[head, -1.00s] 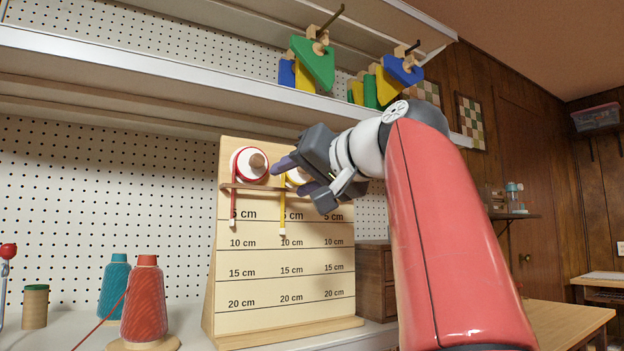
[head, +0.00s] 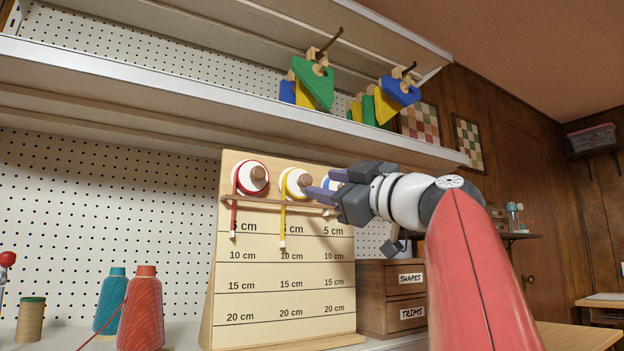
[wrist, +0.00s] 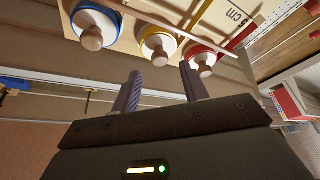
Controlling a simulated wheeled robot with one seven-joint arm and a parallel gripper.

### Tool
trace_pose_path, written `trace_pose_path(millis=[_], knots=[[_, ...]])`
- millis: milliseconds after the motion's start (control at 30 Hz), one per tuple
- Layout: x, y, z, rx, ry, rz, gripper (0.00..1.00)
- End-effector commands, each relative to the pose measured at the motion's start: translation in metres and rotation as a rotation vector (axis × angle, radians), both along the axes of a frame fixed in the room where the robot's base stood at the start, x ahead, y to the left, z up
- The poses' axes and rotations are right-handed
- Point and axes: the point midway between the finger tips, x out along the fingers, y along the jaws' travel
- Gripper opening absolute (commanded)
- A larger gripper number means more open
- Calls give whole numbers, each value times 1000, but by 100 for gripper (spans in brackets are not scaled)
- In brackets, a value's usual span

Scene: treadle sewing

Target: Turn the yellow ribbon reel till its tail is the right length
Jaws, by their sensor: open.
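The yellow reel (head: 293,184) is the middle of three reels on a wooden measuring board (head: 262,290). Its yellow tail (head: 283,222) hangs down with a white tip (head: 283,246) between the 5 cm and 10 cm lines. My gripper (head: 321,184) is open and empty, to the right of the yellow reel, in front of the partly hidden blue reel. In the wrist view, the yellow reel's wooden knob (wrist: 160,57) lies ahead of the open fingers (wrist: 160,84), apart from them.
The red reel (head: 245,178) is left of the yellow one; its tail ends higher. The blue reel (wrist: 97,20) also shows in the wrist view. A shelf (head: 200,100) with hanging coloured shapes runs above. Wooden drawers (head: 372,290) stand right of the board, thread cones (head: 140,310) left.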

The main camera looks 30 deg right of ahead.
Motion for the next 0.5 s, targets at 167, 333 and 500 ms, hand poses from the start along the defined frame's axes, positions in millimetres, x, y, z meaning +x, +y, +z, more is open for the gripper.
trace_pose_path(millis=[167, 333, 500], knots=[[27, 8, 11, -1, 2, 2, 44], [41, 12, 15, 0, 1, 2, 44], [43, 13, 15, 0, 1, 1, 44]])
